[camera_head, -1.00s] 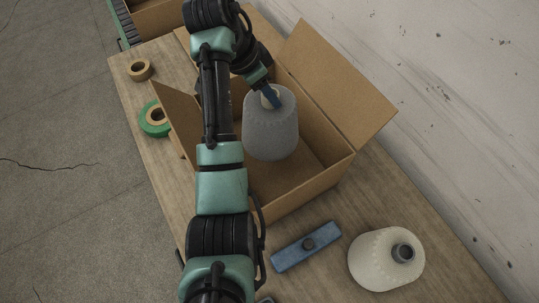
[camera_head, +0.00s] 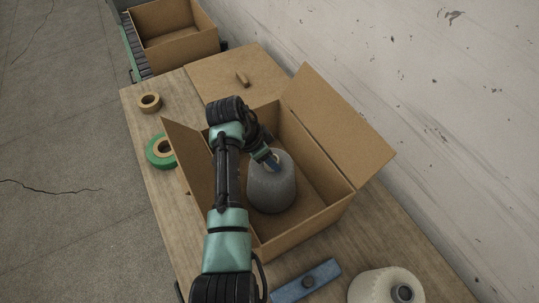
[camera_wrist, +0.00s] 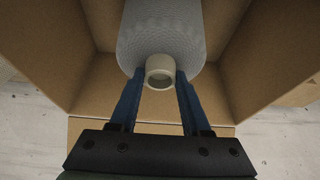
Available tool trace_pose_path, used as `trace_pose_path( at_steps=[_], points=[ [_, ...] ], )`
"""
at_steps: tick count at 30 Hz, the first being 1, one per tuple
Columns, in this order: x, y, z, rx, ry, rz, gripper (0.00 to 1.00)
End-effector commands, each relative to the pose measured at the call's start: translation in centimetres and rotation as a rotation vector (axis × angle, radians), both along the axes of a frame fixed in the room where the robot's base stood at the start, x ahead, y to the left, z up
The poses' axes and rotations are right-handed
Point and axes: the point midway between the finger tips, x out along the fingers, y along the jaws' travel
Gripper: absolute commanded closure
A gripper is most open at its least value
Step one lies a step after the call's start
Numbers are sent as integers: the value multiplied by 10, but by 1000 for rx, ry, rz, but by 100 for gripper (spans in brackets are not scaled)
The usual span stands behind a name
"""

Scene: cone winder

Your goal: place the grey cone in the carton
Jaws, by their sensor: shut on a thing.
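The grey cone (camera_head: 271,186) is inside the open carton (camera_head: 322,219), upright or nearly so, in the head view. My gripper (camera_head: 272,161) reaches over the carton from the left and is shut on the pale tube end at the top of the cone. In the wrist view my gripper's blue fingers (camera_wrist: 159,88) stand on both sides of the pale tube end of the grey cone (camera_wrist: 160,35). The carton walls (camera_wrist: 245,75) surround it there. I cannot tell whether the cone's base touches the carton floor.
A cream cone (camera_head: 385,287) and a blue tool (camera_head: 306,281) lie in front of the carton. Green tape (camera_head: 158,150) and brown tape (camera_head: 150,102) lie to its left. Another carton (camera_head: 180,48) stands at the back on a conveyor. The carton's right flap (camera_head: 340,125) stands open toward the wall.

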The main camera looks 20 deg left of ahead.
Motion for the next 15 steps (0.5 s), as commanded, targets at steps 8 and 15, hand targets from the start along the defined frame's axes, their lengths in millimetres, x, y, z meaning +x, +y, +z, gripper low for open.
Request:
trace_pose_path(
  at_steps=[8,15],
  points=[
    [2,1,1,1,-7,1,100],
    [0,0,-3,-1,-1,0,29]
  ],
)
